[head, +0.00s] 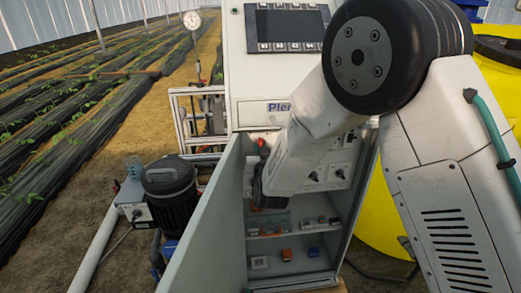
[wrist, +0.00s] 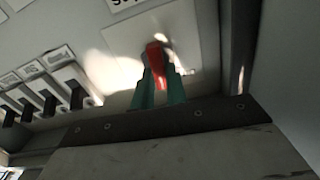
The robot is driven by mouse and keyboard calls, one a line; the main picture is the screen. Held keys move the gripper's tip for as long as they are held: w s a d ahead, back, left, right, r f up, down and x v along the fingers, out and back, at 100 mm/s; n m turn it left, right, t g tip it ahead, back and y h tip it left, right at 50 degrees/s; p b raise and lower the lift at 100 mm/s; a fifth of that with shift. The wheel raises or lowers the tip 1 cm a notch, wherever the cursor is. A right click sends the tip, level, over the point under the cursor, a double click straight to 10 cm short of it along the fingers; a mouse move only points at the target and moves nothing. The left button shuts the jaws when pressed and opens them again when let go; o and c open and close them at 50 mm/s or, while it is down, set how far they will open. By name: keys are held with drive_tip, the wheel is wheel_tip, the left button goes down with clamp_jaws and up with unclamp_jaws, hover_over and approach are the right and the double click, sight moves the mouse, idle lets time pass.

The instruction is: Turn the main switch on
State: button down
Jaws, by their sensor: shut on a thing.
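The main switch has a red handle, seen in the wrist view (wrist: 157,62) in front of a pale plate on the cabinet's inner panel. My gripper (wrist: 157,85) has green fingers, which are shut on the red handle from both sides. In the head view a bit of the red handle (head: 262,145) shows at the upper left of the open cabinet, just beside the dark end of my gripper (head: 258,180). My arm hides much of the panel there. The label above the switch is cut off in the wrist view.
Several black toggle switches (wrist: 48,101) sit in a row left of the red handle. The cabinet door (head: 205,225) stands open on the left. Lower shelves (head: 290,233) hold small parts. A black motor (head: 170,195) stands left of the door, and a yellow tank (head: 385,215) stands right.

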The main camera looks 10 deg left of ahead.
drive_tip(key=m, duration=0.6)
drive_tip(key=shift+d+f, duration=0.15)
drive_tip(key=shift+d, duration=0.05)
drive_tip(key=shift+m, duration=0.3)
drive_tip(key=c, duration=1.4)
unclamp_jaws()
